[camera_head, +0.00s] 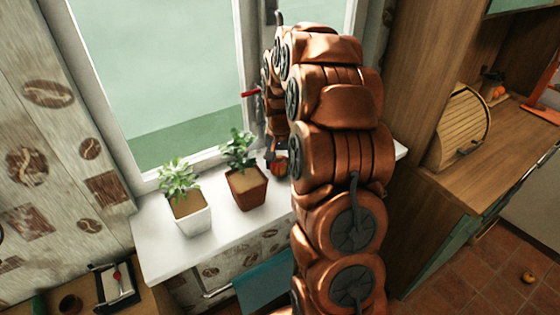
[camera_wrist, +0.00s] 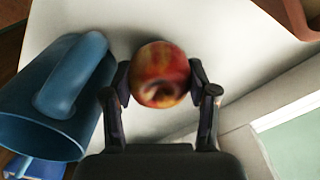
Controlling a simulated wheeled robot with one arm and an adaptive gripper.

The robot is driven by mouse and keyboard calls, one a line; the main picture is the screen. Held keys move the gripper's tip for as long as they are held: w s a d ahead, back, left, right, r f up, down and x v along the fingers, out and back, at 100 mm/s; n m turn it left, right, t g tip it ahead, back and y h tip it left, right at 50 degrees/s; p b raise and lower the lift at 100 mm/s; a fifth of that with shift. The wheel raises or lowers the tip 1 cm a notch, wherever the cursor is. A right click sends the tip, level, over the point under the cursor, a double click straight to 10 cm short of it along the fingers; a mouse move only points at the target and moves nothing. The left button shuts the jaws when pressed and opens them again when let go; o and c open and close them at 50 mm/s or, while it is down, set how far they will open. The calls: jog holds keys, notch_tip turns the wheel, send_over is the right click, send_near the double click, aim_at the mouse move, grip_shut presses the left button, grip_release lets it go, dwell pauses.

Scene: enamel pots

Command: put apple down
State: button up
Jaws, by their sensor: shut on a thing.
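The red and yellow apple (camera_wrist: 160,85) is between the two black fingers of my gripper (camera_wrist: 158,69) in the wrist view, with a finger against each side. Below it is the white windowsill (camera_wrist: 215,40); whether the apple touches the sill or hangs just above it, I cannot tell. In the head view the apple (camera_head: 279,166) shows small beside my copper arm, over the windowsill (camera_head: 220,228) and right of the plants. My arm hides most of the gripper there.
A blue mug (camera_wrist: 45,105) is close to the left finger in the wrist view. A plant in a brown pot (camera_head: 247,190) and one in a white pot (camera_head: 191,214) stand on the sill. The window frame rises behind. A wooden cabinet (camera_head: 420,150) stands right.

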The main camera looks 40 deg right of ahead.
aim_at(280, 161)
jog(key=shift+f, duration=0.25)
jog(key=o, duration=1)
jog(key=shift+c, duration=0.2)
notch_tip(280, 161, up, 12)
jog(key=b, duration=0.3)
jog(key=shift+r+b, duration=0.15)
jog(key=shift+b, duration=0.15)
